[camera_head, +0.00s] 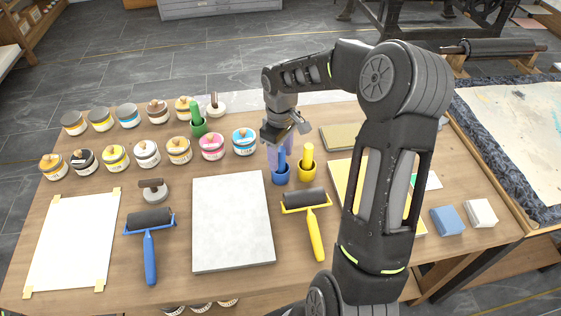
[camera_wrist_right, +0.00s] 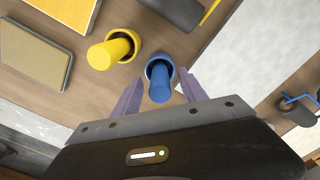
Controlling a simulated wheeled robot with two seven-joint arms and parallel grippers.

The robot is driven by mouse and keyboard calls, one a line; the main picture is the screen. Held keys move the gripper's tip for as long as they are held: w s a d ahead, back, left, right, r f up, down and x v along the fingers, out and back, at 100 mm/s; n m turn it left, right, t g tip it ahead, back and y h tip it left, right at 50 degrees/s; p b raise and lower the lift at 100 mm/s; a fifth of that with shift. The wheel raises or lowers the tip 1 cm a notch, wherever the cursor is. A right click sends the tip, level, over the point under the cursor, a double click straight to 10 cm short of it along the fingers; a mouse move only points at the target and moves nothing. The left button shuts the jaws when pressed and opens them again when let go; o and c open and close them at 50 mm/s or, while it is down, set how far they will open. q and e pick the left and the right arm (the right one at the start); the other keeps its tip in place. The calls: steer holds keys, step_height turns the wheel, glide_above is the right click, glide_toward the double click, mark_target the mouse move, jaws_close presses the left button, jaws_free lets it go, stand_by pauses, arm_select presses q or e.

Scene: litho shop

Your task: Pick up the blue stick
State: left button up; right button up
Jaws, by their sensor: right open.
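The blue stick (camera_head: 281,157) stands upright in a small blue cup (camera_head: 281,177) on the table. My right gripper (camera_head: 281,143) is just above and behind it, pointing down. In the right wrist view the blue stick (camera_wrist_right: 160,88) shows between the two purple fingers of the open right gripper (camera_wrist_right: 158,98), with a gap on each side. It leans against no finger that I can see. My left gripper is not in view.
A yellow stick (camera_head: 306,155) in a yellow cup stands close to the right of the blue one. A grey slab (camera_head: 232,222), a yellow roller (camera_head: 308,202) and a blue roller (camera_head: 150,222) lie in front. Several paint jars (camera_head: 147,153) stand at left.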

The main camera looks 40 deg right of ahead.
steer(key=shift+f, duration=0.8)
jaws_close()
stand_by(0.4)
